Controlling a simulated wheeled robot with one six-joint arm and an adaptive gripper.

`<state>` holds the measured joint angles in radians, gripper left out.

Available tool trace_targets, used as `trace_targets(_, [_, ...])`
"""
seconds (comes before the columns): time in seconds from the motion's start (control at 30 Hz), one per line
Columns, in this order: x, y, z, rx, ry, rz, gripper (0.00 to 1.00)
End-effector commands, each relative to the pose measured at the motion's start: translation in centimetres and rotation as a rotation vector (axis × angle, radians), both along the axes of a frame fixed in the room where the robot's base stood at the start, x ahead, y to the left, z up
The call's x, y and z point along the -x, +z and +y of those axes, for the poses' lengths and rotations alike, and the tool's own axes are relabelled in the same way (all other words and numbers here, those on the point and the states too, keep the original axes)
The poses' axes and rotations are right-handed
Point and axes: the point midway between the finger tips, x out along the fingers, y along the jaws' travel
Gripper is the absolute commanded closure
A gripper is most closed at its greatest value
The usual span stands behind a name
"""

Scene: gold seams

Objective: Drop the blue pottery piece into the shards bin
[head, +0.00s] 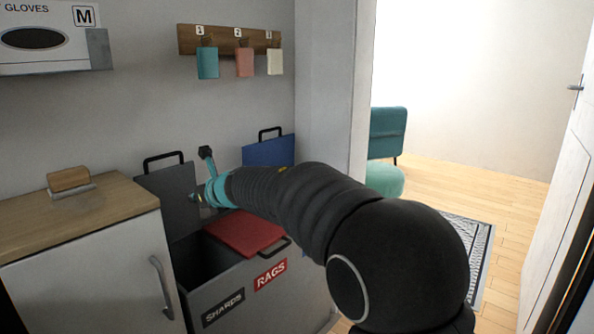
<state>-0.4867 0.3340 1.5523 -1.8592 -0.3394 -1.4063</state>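The shards bin (224,308) is the left compartment of a grey bin unit, with a "SHARDS" label on its front. Its grey lid (170,200) stands raised at the back, and the opening is dark inside. My arm reaches in from the right, and my gripper (197,198) is small, above the back part of the shards opening, in front of the raised lid. A tiny yellowish and blue spot shows at its tip; I cannot tell whether this is the blue pottery piece. The fingers are too small and too hidden to read.
A red lid (243,232) lies shut over the rags compartment (270,276), right of the shards opening. A blue lid (269,151) stands raised behind my arm. A wooden-topped cabinet (70,225) with a brush (69,180) adjoins on the left. A doorway opens at right.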

Motion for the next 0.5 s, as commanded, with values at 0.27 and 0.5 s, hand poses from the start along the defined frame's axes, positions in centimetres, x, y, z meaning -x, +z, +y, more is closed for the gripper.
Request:
trace_targets(0.27, [0.3, -2.9, 0.6, 0.001, 0.008, 0.001, 1.0])
trace_targets(0.5, [0.3, -5.3, 0.6, 0.001, 0.006, 0.0, 1.0])
